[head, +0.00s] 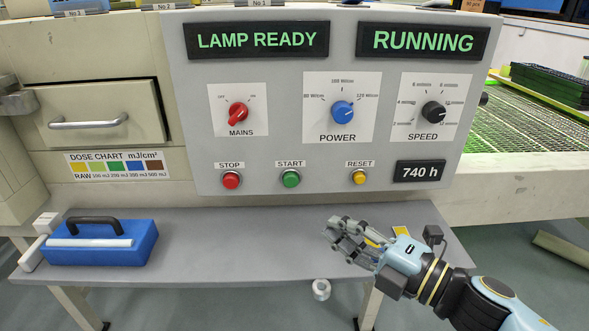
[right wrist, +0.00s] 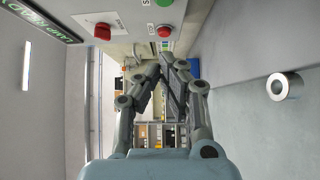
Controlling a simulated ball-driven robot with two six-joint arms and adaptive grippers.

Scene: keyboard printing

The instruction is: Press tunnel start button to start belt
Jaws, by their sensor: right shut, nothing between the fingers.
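The green START button (head: 291,178) sits on the grey control panel, between the red STOP button (head: 231,180) and the yellow RESET button (head: 359,177). The display (head: 423,41) at the panel's upper right reads RUNNING, and the other display (head: 257,40) reads LAMP READY. My right gripper (head: 336,234) is shut and empty, below and right of the START button, apart from the panel. In the right wrist view, its fingers (right wrist: 165,75) show below the red STOP button (right wrist: 163,32), with the green START button (right wrist: 165,3) cut by the top edge. My left gripper is not in view.
A blue case (head: 100,250) with a black handle lies on the grey shelf (head: 230,235) under the panel. Knobs for MAINS (head: 237,113), POWER (head: 342,112) and SPEED (head: 433,112) stick out. The green mesh belt (head: 510,125) lies at right. A metal roll (head: 321,289) shows below the shelf edge.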

